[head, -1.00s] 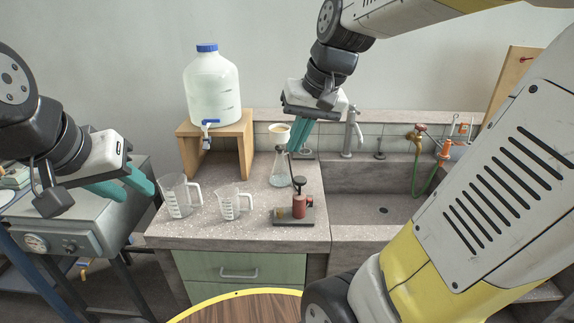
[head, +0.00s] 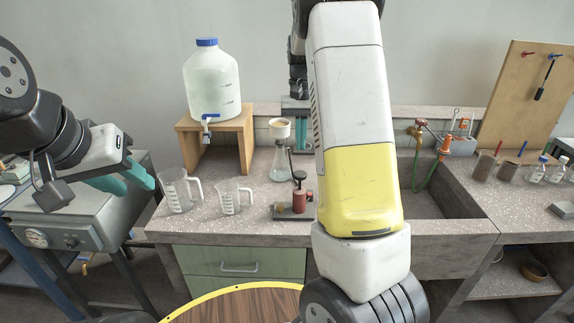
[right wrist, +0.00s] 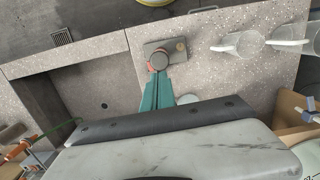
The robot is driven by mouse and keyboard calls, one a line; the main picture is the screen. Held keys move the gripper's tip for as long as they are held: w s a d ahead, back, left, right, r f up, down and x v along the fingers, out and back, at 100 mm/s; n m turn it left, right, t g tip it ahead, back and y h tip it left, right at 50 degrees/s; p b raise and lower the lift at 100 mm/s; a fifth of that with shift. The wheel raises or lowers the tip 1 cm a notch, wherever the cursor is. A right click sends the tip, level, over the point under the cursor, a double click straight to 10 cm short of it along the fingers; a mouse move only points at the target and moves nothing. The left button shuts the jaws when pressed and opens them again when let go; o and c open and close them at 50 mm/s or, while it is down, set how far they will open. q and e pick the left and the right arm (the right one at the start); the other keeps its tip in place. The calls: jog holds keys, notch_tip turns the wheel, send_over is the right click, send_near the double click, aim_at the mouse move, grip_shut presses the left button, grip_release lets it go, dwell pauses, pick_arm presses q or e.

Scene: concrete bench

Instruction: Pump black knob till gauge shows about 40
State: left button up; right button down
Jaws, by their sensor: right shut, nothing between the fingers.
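The pump is a small red cylinder (head: 299,200) with a black knob (head: 299,176) on top, standing on a dark base plate on the bench. In the right wrist view the round dark knob (right wrist: 159,62) is seen from above. A small brownish disc (head: 279,208), perhaps the gauge, sits on the plate's left end; no reading is legible. My right gripper (right wrist: 156,80) is shut and empty, its teal tips overlapping the pump beside the knob in the wrist view; contact cannot be told. In the head view my arm partly hides it. My left gripper (head: 141,189) is open and empty at the left.
Two clear measuring jugs (head: 176,190) (head: 230,197) stand left of the pump. A conical flask with a funnel (head: 279,128) stands behind it. A water carboy (head: 211,82) sits on a wooden stand. The sink (head: 425,204) lies to the right, partly behind my arm.

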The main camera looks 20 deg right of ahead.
aim_at(300, 172)
jog(key=shift+f, duration=0.1)
jog(key=shift+s+f, duration=0.2)
jog(key=shift+f, duration=1.5)
jog(key=shift+s+f, duration=0.15)
jog(key=shift+f, duration=1.55)
jog(key=shift+a, duration=0.1)
jog(key=shift+f, duration=0.2)
notch_tip(300, 172, down, 4)
jog(key=shift+r, duration=0.2)
jog(key=w, duration=0.2)
jog(key=w+r, duration=0.1)
jog(key=shift+d+r, duration=0.1)
jog(key=shift+d, duration=0.3)
